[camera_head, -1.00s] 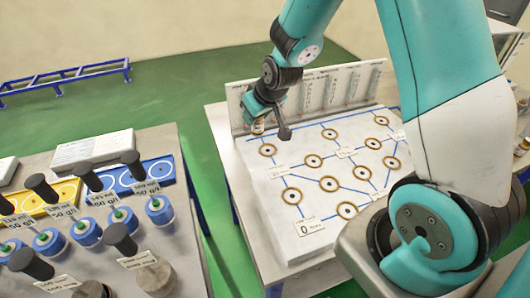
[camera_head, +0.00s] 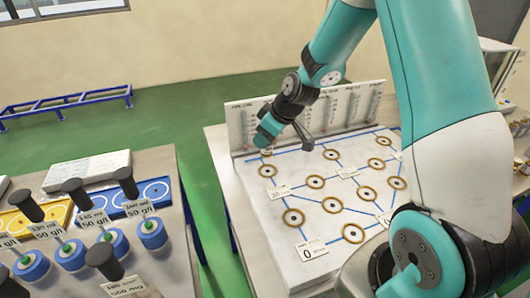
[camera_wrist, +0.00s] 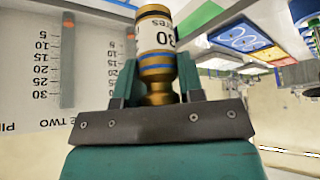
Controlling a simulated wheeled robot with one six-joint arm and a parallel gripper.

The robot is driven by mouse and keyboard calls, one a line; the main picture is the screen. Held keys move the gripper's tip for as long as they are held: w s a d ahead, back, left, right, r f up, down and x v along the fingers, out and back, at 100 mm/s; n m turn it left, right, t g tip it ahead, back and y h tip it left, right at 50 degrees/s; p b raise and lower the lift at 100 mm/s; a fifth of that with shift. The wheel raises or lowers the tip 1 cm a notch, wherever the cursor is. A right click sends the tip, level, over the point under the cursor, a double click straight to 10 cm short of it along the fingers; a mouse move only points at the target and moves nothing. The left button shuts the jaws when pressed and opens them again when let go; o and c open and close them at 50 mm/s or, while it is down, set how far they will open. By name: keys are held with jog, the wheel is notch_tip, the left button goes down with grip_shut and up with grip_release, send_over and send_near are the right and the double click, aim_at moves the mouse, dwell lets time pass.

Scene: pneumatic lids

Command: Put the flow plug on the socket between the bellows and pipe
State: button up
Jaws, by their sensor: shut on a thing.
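My gripper (camera_head: 266,136) is above the back left of the white board (camera_head: 262,205), in front of the upright gauge panel. In the wrist view my gripper (camera_wrist: 155,85) is shut on a brass plug (camera_wrist: 157,65) with blue bands and a white label reading "30". The plug is not clearly visible in the head view, and I cannot tell its height above the board. The board has several brass-ringed sockets joined by blue lines; one ring (camera_head: 267,171) lies just below my gripper. The small tags are too small to read, so I cannot tell which socket lies between the bellows and pipe.
A gauge panel (camera_head: 240,119) with several tubes stands along the board's back edge. A left table holds blue wheel-like parts (camera_head: 116,243), black-handled weights (camera_head: 104,262) and a blue tray (camera_head: 136,205). A green floor gap separates the tables.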

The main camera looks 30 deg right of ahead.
aim_at(265, 154)
jog(key=shift+f+p, duration=0.35)
jog(key=shift+f, duration=2.65)
jog(key=shift+f, duration=0.2)
jog(key=o, duration=1)
jog(key=shift+r, duration=0.15)
